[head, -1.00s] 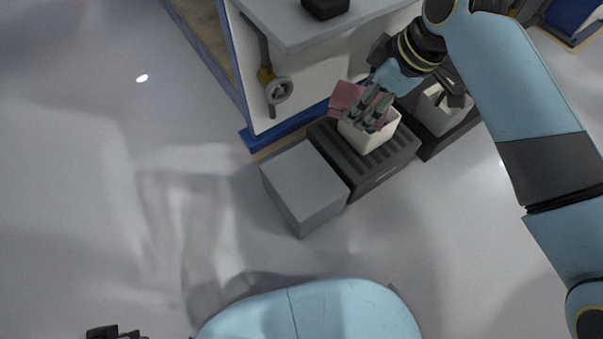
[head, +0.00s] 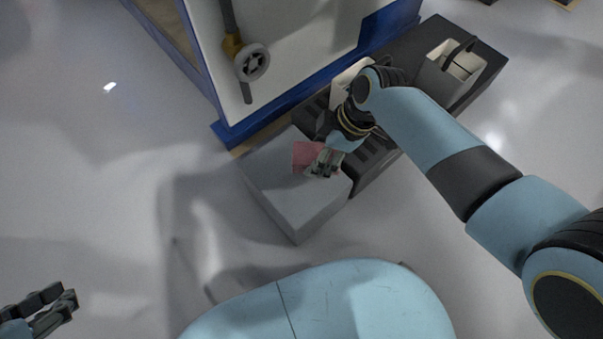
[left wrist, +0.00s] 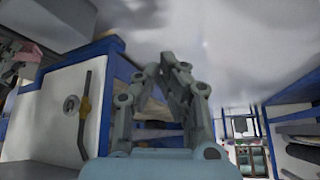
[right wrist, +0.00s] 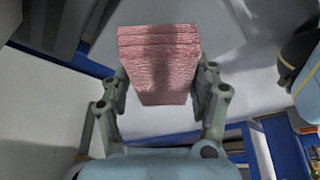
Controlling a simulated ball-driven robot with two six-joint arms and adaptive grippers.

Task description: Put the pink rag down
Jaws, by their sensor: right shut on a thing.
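The pink rag (head: 305,155) is a folded block, held over the top of a plain grey box (head: 280,202). I cannot tell whether it touches the box. My right gripper (head: 326,166) is shut on the rag, and its fingers hide part of it. In the right wrist view the rag (right wrist: 158,60) sits between the two fingers (right wrist: 163,82). My left gripper (head: 62,297) is far off at the lower left, away from the rag. In the left wrist view its fingertips (left wrist: 174,62) meet with nothing between them.
A dark slatted platform (head: 375,157) stands beside the grey box and bears a white container (head: 350,78), partly hidden by my right arm. A light bin with a dark handle (head: 447,75) stands further right. A blue-edged cabinet (head: 300,45) with a valve wheel (head: 252,62) is behind. The floor at left is clear.

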